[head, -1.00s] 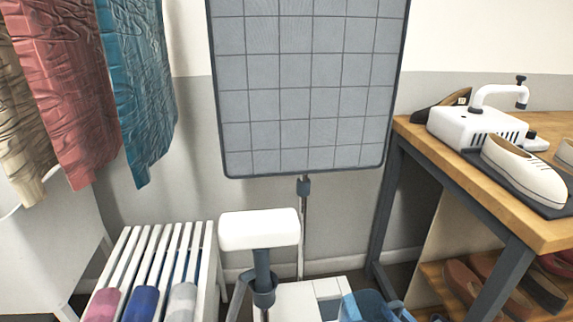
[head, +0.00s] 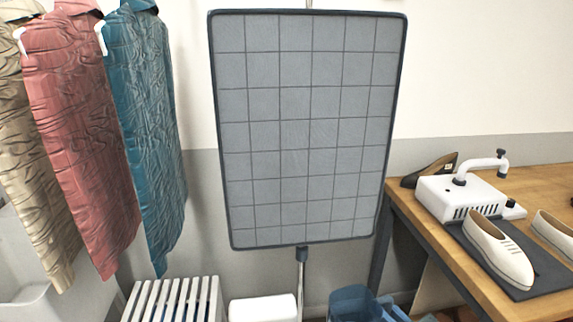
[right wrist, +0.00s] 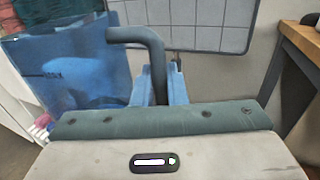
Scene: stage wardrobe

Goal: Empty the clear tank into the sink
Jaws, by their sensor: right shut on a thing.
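The clear tank (head: 350,303), see-through blue, shows at the bottom of the head view, partly cut off by the frame. In the right wrist view the tank (right wrist: 70,75) fills the left side, with a dark mark on its wall. My right gripper (right wrist: 162,92) is shut on the tank's dark bent handle (right wrist: 135,36). How much water is in the tank I cannot tell. The pale basin of the sink (head: 40,298) shows at the lower left, under the hanging clothes and cut by the frame. My left gripper is not in view.
A gridded board (head: 300,130) stands on a pole behind the tank. A white slatted rack (head: 172,300) is between sink and tank. A wooden table (head: 545,190) with shoes and a white machine (head: 460,198) is at right. Clothes (head: 150,140) hang at left.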

